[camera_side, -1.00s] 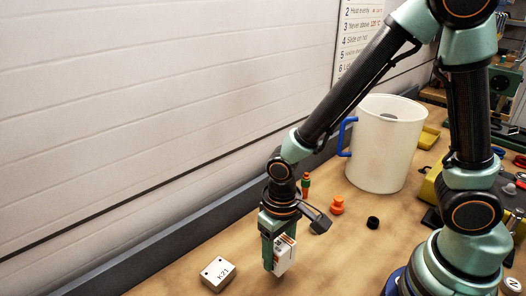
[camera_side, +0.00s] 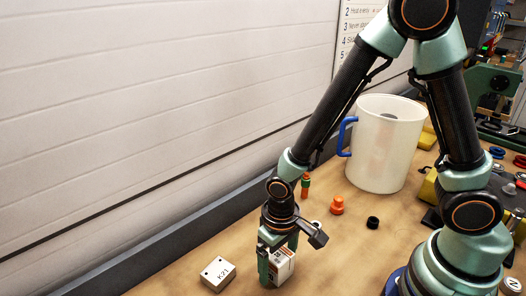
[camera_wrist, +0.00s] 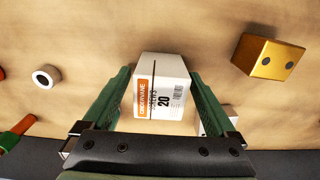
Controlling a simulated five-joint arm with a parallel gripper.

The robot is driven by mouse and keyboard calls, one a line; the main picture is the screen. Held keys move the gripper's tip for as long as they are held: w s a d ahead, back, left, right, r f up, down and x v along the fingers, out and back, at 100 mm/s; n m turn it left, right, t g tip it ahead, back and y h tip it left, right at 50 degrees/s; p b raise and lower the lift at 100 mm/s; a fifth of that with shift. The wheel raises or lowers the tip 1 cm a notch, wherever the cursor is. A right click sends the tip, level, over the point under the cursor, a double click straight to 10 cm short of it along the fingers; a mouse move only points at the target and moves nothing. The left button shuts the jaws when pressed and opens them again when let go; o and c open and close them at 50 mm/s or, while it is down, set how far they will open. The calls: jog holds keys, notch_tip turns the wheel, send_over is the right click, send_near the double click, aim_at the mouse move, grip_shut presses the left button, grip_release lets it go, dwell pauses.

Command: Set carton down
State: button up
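The carton (camera_side: 281,266) is a small white box with an orange label panel, standing upright on the bench. In the wrist view, the carton (camera_wrist: 161,88) sits between the two green fingers, with its printed face and "20" showing. My gripper (camera_side: 278,262) is low over the bench, with one finger on each side of the carton. In the wrist view, my gripper (camera_wrist: 160,73) looks open, with narrow gaps beside the carton. The carton's underside is hidden.
A gold block (camera_wrist: 268,58) shows in the wrist view, with a white ring (camera_wrist: 46,77) opposite. Orange (camera_side: 337,205) and black (camera_side: 373,222) pieces and a white jug (camera_side: 384,148) stand farther back.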

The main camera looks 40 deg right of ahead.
aim_at(278, 253)
notch_tip(278, 253, up, 12)
jog(key=shift+r, duration=0.1)
jog(key=w+d+r+t, duration=0.1)
jog(key=d+r+t, duration=0.4)
jog(key=d+r, duration=0.6)
jog(key=shift+d+r+t, duration=0.3)
jog(key=shift+d+r, duration=0.1)
jog(key=shift+d, duration=0.6)
